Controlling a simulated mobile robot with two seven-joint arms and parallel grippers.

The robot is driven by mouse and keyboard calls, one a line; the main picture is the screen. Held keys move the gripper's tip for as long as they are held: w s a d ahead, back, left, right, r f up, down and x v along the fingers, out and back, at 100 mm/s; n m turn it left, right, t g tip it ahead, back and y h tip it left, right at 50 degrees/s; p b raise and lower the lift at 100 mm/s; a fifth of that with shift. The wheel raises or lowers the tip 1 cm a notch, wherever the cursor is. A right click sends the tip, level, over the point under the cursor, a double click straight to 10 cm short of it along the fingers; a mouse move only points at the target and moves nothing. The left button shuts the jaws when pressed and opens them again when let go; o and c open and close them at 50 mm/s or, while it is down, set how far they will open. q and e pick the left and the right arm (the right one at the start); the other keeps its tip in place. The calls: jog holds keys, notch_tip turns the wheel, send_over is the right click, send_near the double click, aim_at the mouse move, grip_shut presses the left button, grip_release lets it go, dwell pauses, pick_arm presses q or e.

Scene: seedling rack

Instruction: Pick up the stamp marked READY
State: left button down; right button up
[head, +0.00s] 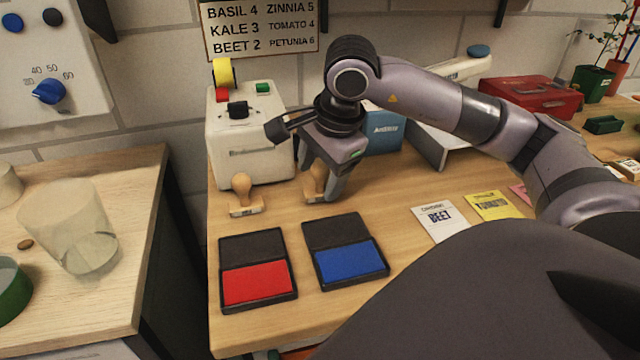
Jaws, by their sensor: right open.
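Two wooden stamps stand upright on the wooden table. The left stamp (243,196) stands clear in front of the white machine. The right stamp (315,188) stands at my right gripper (322,180), which partly hides it. I cannot read the marking on either stamp, so I cannot tell which says READY. My right gripper is open and reaches down at the right stamp's handle. I cannot tell whether its fingers touch it. My left gripper is not in view.
An open red ink pad (257,283) and an open blue ink pad (350,264) lie in front of the stamps. A white machine (245,140) and a blue box (385,130) stand behind. Seed packets (440,222) lie to the right.

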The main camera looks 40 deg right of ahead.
jog(key=shift+c, duration=0.3)
jog(key=c, duration=1.1)
notch_tip(320, 180, up, 13)
jog(key=p, duration=0.2)
notch_tip(320, 180, up, 7)
jog(key=p, duration=0.4)
send_over(320, 162)
jog(key=shift+o, duration=0.4)
